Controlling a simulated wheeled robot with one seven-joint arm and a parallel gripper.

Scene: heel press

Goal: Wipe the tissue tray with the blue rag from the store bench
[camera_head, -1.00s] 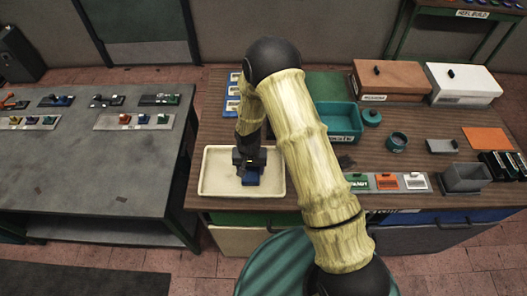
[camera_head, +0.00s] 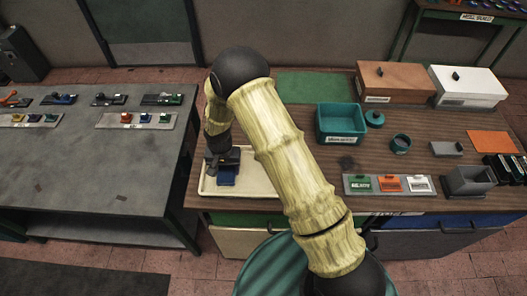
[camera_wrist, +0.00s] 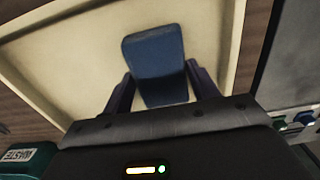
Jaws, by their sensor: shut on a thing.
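The blue rag (camera_head: 228,175) is a small dark blue block inside the cream tray (camera_head: 262,188) on the wooden bench. My gripper (camera_head: 225,164) is over the left part of the tray and is shut on the rag. In the wrist view the rag (camera_wrist: 155,58) sits between the two fingers, with the tray's pale floor (camera_wrist: 85,50) behind it. Whether the rag touches the tray floor is hard to tell. My arm hides part of the tray's right side in the head view.
A teal bin (camera_head: 341,124) stands behind and right of the tray, with brown (camera_head: 397,80) and white (camera_head: 467,84) boxes farther back. A grey table (camera_head: 85,165) stands left across a gap.

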